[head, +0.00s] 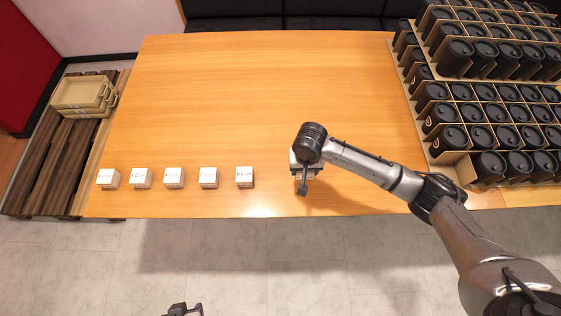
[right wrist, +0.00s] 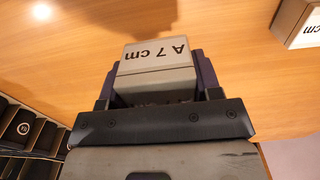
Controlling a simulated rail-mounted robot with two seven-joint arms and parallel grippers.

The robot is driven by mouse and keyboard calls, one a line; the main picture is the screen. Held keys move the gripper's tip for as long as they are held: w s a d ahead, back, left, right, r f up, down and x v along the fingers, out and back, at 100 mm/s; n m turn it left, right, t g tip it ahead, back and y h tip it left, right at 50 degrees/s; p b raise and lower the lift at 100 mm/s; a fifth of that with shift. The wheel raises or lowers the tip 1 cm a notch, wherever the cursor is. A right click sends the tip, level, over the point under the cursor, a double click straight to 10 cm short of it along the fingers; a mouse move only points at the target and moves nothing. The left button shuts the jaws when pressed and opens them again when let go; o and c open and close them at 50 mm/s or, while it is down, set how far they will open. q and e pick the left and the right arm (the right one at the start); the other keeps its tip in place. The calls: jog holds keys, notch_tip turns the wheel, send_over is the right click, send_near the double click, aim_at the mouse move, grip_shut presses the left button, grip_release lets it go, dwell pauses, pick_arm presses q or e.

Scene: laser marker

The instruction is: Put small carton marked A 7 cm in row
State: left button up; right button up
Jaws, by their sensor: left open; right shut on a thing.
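The small carton marked A 7 cm (right wrist: 152,52) is between the fingers of my right gripper (right wrist: 156,72), which is shut on it. The marking on its top reads upside down in the right wrist view. In the head view my right arm covers most of this carton, and only a pale edge (head: 294,158) shows beside the wrist. A row of several small white cartons (head: 174,177) stands along the front edge of the table, to the left of my right gripper. My left gripper (head: 184,309) is open at the bottom edge of the head view, away from the table.
The wooden table (head: 250,90) is clear behind the row and around my right gripper. Cardboard racks of black lidded cups (head: 488,120) fill its right side. Beige trays (head: 84,95) lie on a wooden pallet (head: 50,150) at the left. Another carton (right wrist: 300,25) shows at the upper right of the wrist view.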

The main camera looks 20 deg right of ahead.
jog(key=b, duration=0.2)
send_over(281, 179)
notch_tip(281, 179, down, 4)
jog(key=shift+a+f, duration=0.1)
jog(key=shift+f+b, duration=0.55)
jog(key=shift+f, duration=1.45)
jog(key=o, duration=1)
jog(key=shift+f, duration=0.1)
jog(key=shift+c, duration=0.2)
jog(key=shift+r, duration=0.35)
notch_tip(281, 179, up, 12)
jog(key=p, duration=0.3)
jog(key=shift+f, duration=0.2)
